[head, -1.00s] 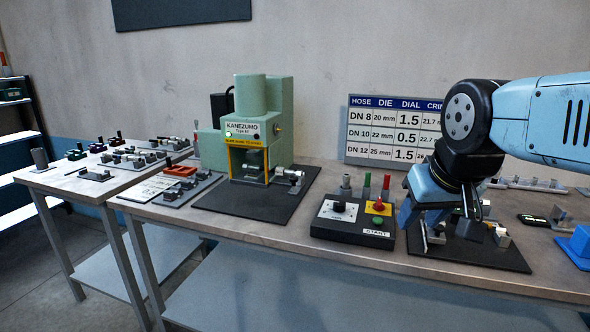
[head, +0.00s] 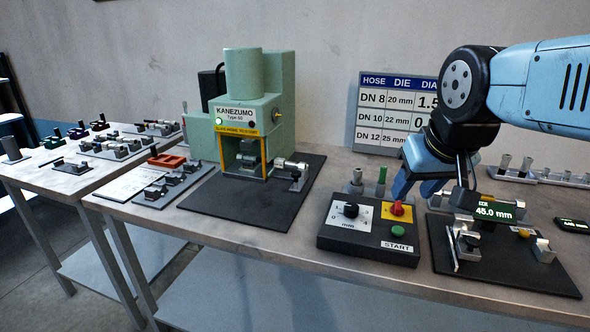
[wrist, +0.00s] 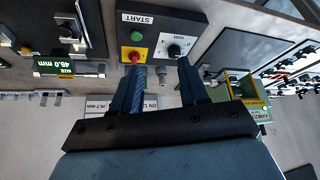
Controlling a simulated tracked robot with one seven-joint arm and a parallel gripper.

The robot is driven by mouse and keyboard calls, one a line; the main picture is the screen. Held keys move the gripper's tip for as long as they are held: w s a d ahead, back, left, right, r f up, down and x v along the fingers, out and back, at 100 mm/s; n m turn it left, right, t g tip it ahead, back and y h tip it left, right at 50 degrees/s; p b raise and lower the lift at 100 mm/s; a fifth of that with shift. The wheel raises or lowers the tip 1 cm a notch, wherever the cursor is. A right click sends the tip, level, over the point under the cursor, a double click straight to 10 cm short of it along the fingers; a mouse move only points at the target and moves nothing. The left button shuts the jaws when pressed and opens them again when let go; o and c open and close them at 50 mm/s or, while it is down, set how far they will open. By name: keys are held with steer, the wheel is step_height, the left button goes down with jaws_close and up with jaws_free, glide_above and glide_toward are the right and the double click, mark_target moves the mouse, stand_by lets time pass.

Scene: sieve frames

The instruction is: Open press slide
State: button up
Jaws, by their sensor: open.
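The green press (head: 258,115), labelled KANEZUMO, stands on a dark mat on the bench. Its yellow-framed front opening (head: 240,152) holds metal parts, and a metal slide with a handle (head: 294,170) sticks out to its right. In the wrist view the press (wrist: 238,112) is at the right, beyond the fingers. My gripper (head: 435,188) is open and empty, above the bench right of the press and behind the control box. In the wrist view its two blue fingers (wrist: 162,78) are apart, with the control box beyond them. Whether the slide is fully in cannot be told.
A gauge reading 45.0 mm (head: 495,212) stands on a mat at the right. A chart (head: 385,115) leans behind.

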steer(key=o, duration=0.3)
steer(key=shift+w+r, duration=0.2)
steer(key=shift+w, duration=0.25)
steer(key=n+g+y, duration=0.2)
steer(key=n, duration=0.3)
glide_above(296, 173)
steer(key=s+d, duration=0.2)
steer(key=s, duration=0.3)
step_height(296, 173, down, 6)
steer(key=shift+m+t, duration=0.3)
steer(key=x, duration=1.3)
steer(key=shift+w+d+f, duration=0.1)
steer(key=shift+d+f, duration=0.15)
jaws_close()
